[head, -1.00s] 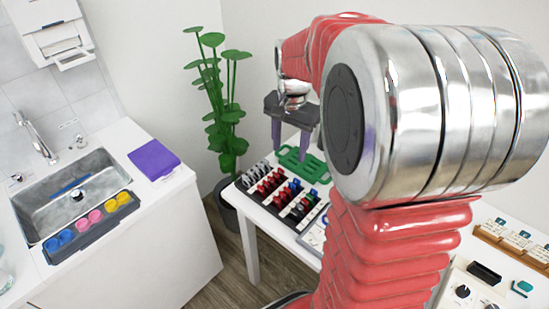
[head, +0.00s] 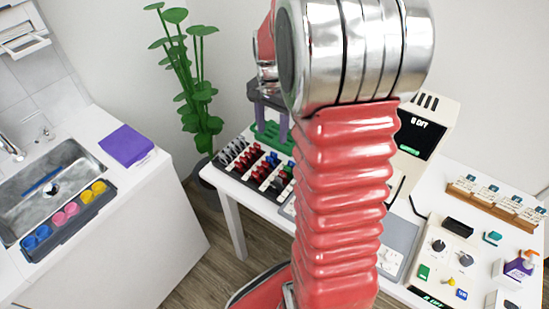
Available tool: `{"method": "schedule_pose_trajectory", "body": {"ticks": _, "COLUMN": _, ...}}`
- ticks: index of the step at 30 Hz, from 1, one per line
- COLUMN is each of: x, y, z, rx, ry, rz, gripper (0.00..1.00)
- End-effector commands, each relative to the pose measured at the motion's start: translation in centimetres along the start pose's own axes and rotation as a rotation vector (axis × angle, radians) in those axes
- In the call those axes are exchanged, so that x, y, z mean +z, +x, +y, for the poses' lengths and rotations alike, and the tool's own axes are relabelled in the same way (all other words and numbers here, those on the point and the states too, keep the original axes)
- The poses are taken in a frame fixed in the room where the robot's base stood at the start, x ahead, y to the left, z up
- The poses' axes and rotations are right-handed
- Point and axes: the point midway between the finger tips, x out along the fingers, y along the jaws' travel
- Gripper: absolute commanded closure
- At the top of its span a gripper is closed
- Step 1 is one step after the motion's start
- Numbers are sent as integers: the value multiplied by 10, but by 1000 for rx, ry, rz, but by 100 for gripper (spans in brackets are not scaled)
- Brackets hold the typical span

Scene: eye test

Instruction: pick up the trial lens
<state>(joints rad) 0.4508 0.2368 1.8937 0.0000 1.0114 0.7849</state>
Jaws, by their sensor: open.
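Several small trial lenses (head: 247,160), red, blue and pale-rimmed, stand in rows in a dark and white lens case on the white table. I cannot tell which single lens is meant. My gripper (head: 271,127) is open, with its purple-grey fingers pointing down over a green tray (head: 279,145) just behind the case. No lens shows between the fingers. My silver and red arm hides part of the gripper's right side and the table to the right of the case.
A white instrument with a dark "OFF" screen (head: 418,135) stands right of my arm. At left are a sink (head: 62,195), a purple cloth (head: 127,146) and a plant (head: 200,95).

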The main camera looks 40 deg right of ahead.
Motion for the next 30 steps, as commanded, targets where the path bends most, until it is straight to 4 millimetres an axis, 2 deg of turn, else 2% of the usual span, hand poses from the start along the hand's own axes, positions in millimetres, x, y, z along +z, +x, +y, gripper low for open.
{"method": "schedule_pose_trajectory", "body": {"ticks": 3, "x": 0, "y": 20, "z": 1, "rx": 3, "ry": 0, "rz": -3, "gripper": 48}}
{"method": "schedule_pose_trajectory", "body": {"ticks": 9, "x": 0, "y": 45, "z": 1, "rx": 1, "ry": 0, "rz": -1, "gripper": 48}}
{"method": "schedule_pose_trajectory", "body": {"ticks": 23, "x": 0, "y": 52, "z": 1, "rx": 0, "ry": 1, "rz": 0, "gripper": 48}}
{"method": "schedule_pose_trajectory", "body": {"ticks": 30, "x": 0, "y": 78, "z": 6, "rx": 2, "ry": 0, "rz": -2, "gripper": 48}}
